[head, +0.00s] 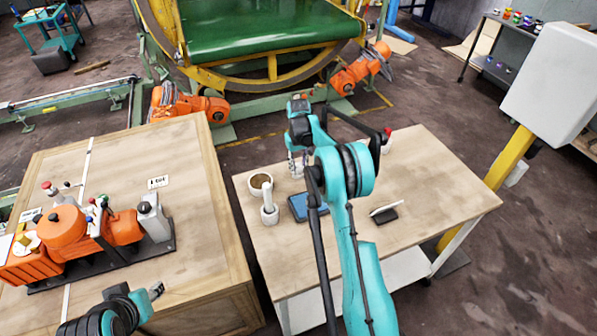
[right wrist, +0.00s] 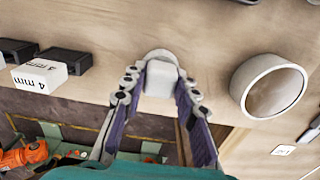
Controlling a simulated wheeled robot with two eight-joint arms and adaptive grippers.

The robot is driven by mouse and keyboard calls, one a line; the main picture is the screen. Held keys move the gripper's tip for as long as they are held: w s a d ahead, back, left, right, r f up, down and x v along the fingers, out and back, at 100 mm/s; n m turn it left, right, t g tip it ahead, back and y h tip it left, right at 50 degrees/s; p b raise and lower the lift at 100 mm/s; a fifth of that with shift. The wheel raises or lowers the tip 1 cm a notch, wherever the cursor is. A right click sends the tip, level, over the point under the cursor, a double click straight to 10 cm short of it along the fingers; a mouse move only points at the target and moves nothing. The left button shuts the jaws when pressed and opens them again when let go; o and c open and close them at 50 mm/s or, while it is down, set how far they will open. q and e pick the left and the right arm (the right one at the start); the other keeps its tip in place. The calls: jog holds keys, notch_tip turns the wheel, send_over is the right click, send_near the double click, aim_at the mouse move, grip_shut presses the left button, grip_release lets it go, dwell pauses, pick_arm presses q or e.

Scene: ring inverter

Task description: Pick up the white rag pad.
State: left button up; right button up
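A white block-like piece with a rounded top, which looks like the white rag pad (right wrist: 160,78), stands on the light wooden table in the right wrist view. My right gripper (right wrist: 159,88) has its two fingers on either side of it, with a small gap visible on each side. The fingers look spread, and I see no clear contact. In the head view my right gripper (head: 297,165) points down over the table's far left part and mostly hides the pad. My left gripper (head: 155,291) is at the lower left near the wooden crate; its finger opening is unclear.

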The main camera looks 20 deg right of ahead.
aim_at(298, 165)
grip_shut()
jog(key=shift+r, duration=0.1)
jog(key=shift+r, duration=0.3)
notch_tip(298, 165, up, 4)
jog(key=shift+f+p, duration=0.1)
jog(key=shift+p, duration=0.85)
jog(key=s+a+r+p, duration=0.2)
jog(key=s+a+r, duration=0.4)
jog(key=s, duration=0.3)
jog(key=shift+s+a+r, duration=0.2)
jog(key=shift+s+a, duration=0.05)
jog(key=shift+s, duration=0.1)
